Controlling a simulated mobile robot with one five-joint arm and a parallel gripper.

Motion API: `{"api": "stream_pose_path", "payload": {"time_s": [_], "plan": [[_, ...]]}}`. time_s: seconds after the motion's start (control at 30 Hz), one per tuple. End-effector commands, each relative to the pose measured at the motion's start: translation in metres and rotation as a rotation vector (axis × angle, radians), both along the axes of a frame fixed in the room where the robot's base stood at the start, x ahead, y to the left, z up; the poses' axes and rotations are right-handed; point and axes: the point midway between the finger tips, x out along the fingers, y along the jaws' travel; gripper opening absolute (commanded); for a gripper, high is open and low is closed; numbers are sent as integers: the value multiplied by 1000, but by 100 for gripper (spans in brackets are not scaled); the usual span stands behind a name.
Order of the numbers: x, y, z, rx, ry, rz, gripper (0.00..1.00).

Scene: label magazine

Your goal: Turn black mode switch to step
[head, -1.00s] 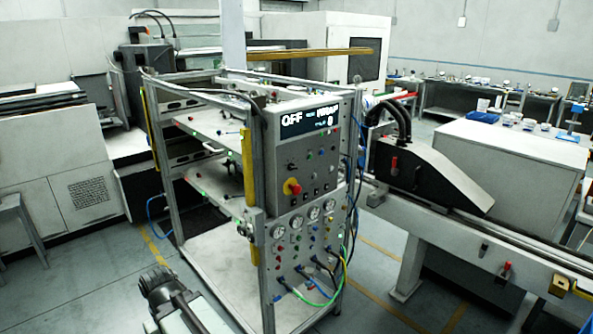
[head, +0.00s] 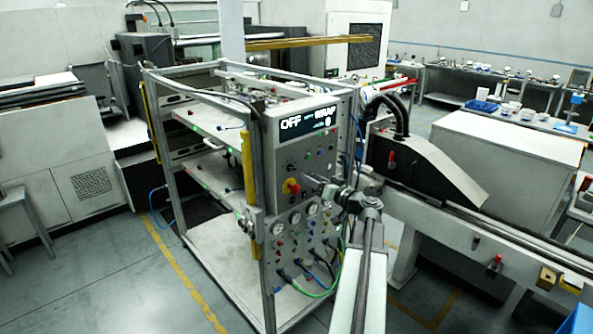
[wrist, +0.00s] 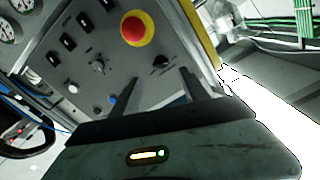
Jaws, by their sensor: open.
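A black switch knob (wrist: 160,63) sits on the grey control panel (wrist: 90,75) in the wrist view; it looks like the mode switch, but its label cannot be read. My gripper (wrist: 157,80) is open and empty. Its two dark fingers point at the panel, with the knob seen just beyond and between their tips; contact cannot be told. In the head view my gripper (head: 328,186) is in front of the panel (head: 285,158), right of the emergency button, and the black knob is too small to make out.
A red emergency button on a yellow base (wrist: 137,28) is close to the black knob; it also shows in the head view (head: 291,187). A silver knob (wrist: 97,66) and several small black switches are nearby. Gauges and hoses fill the lower panel.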

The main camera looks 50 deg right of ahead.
Motion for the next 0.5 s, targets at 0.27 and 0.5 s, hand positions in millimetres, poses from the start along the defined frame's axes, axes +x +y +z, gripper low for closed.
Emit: {"api": "stream_pose_path", "payload": {"time_s": [0.27, 0.5], "plan": [[47, -3, -1, 1, 2, 6, 53], [75, -5, -1, 1, 3, 3, 53]]}}
